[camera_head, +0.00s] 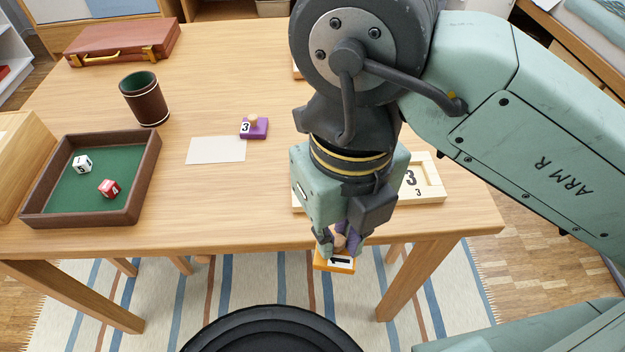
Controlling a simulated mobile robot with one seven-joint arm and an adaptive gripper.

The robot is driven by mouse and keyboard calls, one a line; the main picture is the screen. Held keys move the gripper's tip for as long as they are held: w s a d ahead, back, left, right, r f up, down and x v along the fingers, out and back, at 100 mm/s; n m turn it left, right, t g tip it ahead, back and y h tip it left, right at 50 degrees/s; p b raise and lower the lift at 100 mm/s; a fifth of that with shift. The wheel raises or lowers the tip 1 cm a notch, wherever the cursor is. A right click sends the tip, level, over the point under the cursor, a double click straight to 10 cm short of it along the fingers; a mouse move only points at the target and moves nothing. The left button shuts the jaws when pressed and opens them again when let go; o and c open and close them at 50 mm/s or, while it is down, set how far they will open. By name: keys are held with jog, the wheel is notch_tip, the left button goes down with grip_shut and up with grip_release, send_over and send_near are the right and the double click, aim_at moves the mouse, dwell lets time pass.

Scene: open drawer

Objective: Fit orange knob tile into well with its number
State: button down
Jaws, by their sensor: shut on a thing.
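My gripper (341,243) points down at the table's front edge and is shut on the wooden knob of the orange knob tile (336,264). The tile shows a black 1 on a white patch and appears held in the air in front of the edge. A pale wooden board (432,180) lies on the table behind my gripper; its right part shows a well with a large 3 and a small 3. The rest of the board, with any other wells, is mostly hidden by my gripper and arm. A purple knob tile (257,128) marked 3 lies on the table left of my arm.
A green-lined dice tray (149,165) holds a white die (83,163) and a red die (109,188). A brown dice cup (145,100), a blank card (216,150) and a brown case (124,42) are also on the table. The front middle of the tabletop is clear.

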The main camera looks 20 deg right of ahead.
jog(key=shift+s+d+f+n, duration=0.15)
jog(key=shift+s+n, duration=0.25)
jog(key=shift+n, duration=1)
jog(key=w+d, duration=0.1)
jog(key=w, duration=0.4)
jog(key=w+d+p, duration=0.1)
jog(key=w, duration=0.4)
jog(key=w+d+f, duration=0.1)
jog(key=w, duration=0.4)
jog(key=shift+w+d+f+p, duration=0.1)
jog(key=shift+w+p, duration=0.05)
jog(key=shift+p, duration=0.2)
jog(key=shift+w+f, duration=0.1)
jog(key=shift+f, duration=1.7)
jog(key=shift+f, duration=0.1)
jog(key=shift+f, duration=0.15)
jog(key=c, duration=1.6)
grip_release()
jog(key=shift+o, duration=0.2)
